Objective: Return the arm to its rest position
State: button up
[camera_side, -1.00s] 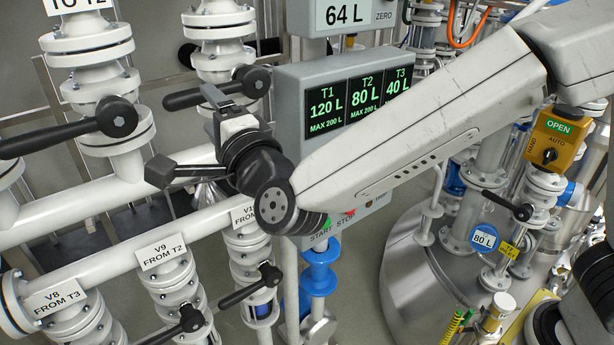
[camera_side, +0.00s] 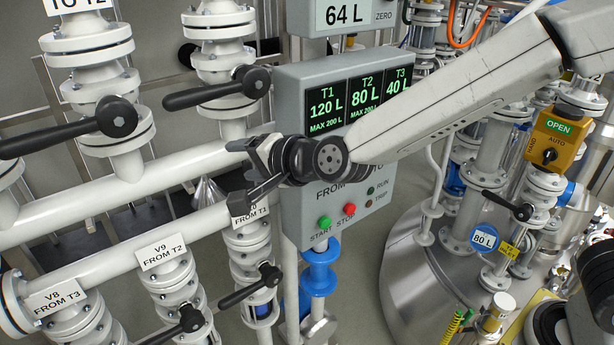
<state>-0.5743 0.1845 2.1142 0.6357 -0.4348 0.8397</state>
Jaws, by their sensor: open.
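My gripper (camera_side: 236,172) is open and empty. It points left, in front of the white pipes and just left of the grey control panel. My wrist covers part of the panel's middle. My arm reaches in from the upper right, passing in front of the panel's right side. The gripper appears apart from the valve handles, though its depth to the pipe behind it is hard to tell.
The control panel (camera_side: 289,98) reads T1 120 L, T2 80 L, T3 40 L, with a green START button (camera_side: 325,221) and red STOP button (camera_side: 350,209). Black valve handles (camera_side: 218,90) stick out at the left. A steel tank (camera_side: 410,280) and yellow switch box (camera_side: 552,140) stand right.

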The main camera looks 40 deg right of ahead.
jog(key=s+d+f+n+g+h, duration=0.1)
jog(key=s+d+f+n+g, duration=0.2)
jog(key=d, duration=0.5)
jog(key=s+d+f+n+g+h, duration=0.1)
jog(key=s+d+f+n+g, duration=0.3)
jog(key=s+d+f, duration=0.4)
jog(key=s+d+f+n+g+h, duration=0.2)
jog(key=s+d+f+n+g, duration=0.1)
jog(key=s+d, duration=0.4)
notch_tip(320, 180, down, 2)
jog(key=shift+d+f+n+g, duration=0.2)
jog(key=shift+d+n+g, duration=0.1)
jog(key=shift+d+n, duration=0.6)
